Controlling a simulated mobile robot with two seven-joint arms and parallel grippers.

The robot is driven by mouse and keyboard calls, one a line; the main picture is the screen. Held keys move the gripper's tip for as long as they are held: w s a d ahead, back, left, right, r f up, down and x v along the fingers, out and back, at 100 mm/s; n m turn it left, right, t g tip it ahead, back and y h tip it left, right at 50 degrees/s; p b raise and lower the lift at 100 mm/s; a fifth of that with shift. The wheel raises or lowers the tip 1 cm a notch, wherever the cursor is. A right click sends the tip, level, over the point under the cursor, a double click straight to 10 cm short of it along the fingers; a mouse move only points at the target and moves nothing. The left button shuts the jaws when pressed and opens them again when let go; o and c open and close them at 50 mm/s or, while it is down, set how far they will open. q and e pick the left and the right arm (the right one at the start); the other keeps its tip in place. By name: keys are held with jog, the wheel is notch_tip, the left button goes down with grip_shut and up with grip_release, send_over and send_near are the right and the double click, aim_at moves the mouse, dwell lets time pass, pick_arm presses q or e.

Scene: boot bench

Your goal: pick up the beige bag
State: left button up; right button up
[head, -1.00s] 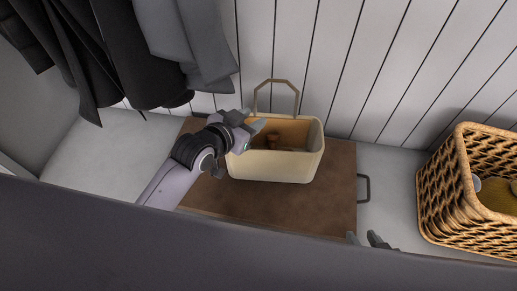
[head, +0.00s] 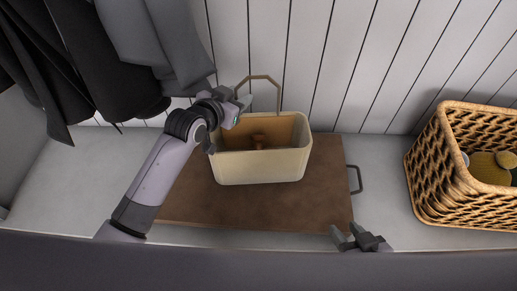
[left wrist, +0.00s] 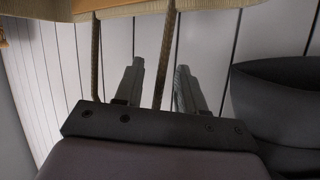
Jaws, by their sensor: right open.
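The beige bag (head: 262,168) stands upright on the brown board, its raised handle (head: 262,77) towards the wall. Its top is open and a small brown thing (head: 258,141) shows inside. My left gripper (head: 241,98) is at the left side of the handle, above the bag's back left corner. In the left wrist view my left gripper (left wrist: 160,82) has its fingers apart, and one handle leg (left wrist: 166,50) shows in the gap. I cannot tell whether that leg lies between the fingers or beyond them. My right gripper (head: 352,238) is open and empty near the front edge, right of the bag.
The brown board (head: 240,208) has a dark metal handle (head: 355,179) at its right. A wicker basket (head: 440,180) with several things inside stands at the right. Dark and grey coats (head: 120,60) hang at the upper left. The pale bench (head: 70,180) is clear at the left.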

pick_arm(q)
jog(key=shift+x, duration=0.85)
jog(key=shift+f, duration=0.1)
grip_shut()
dwell(0.6)
